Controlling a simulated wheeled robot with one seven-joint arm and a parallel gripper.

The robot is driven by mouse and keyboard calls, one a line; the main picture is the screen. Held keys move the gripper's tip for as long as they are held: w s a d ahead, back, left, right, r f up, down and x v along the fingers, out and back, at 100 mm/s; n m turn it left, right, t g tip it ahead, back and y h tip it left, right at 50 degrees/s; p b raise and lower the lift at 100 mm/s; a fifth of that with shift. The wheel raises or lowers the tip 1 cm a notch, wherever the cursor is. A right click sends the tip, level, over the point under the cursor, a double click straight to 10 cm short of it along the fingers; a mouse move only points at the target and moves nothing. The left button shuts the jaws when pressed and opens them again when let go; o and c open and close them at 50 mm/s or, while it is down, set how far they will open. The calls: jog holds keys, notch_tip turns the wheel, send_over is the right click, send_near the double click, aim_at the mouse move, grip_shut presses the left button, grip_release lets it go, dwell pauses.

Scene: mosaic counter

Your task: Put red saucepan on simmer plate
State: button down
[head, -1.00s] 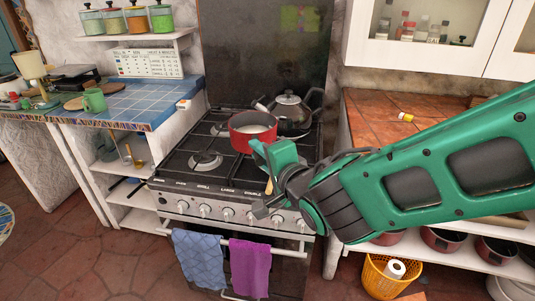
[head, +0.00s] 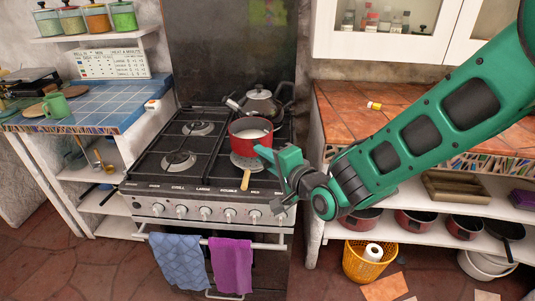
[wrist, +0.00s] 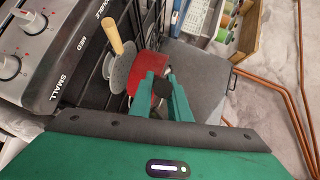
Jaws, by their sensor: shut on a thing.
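The red saucepan (head: 250,142), with a pale interior, is over the right side of the stove. My gripper (head: 266,158) is shut on its handle; the handle's black end (wrist: 163,88) shows between the fingers in the wrist view. The simmer plate (head: 243,163) is a grey disc with a wooden handle (head: 246,181), lying at the front right burner. The pan hides the plate's far part in the head view. In the wrist view the pan (wrist: 148,72) overlaps the disc's edge (wrist: 120,75). I cannot tell how high the pan is.
A dark kettle (head: 260,104) stands close behind the pan on the rear right burner. The left burners (head: 179,161) are bare. A tiled counter (head: 350,115) lies right of the stove, a blue-tiled one (head: 105,108) left. Towels (head: 231,265) hang on the front rail.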

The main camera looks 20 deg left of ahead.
notch_tip(320, 180, down, 3)
jog(key=shift+r, duration=0.1)
jog(key=c, duration=1.7)
grip_release()
jog(key=shift+f, duration=0.2)
jog(key=shift+o, duration=0.2)
jog(key=shift+d, duration=0.1)
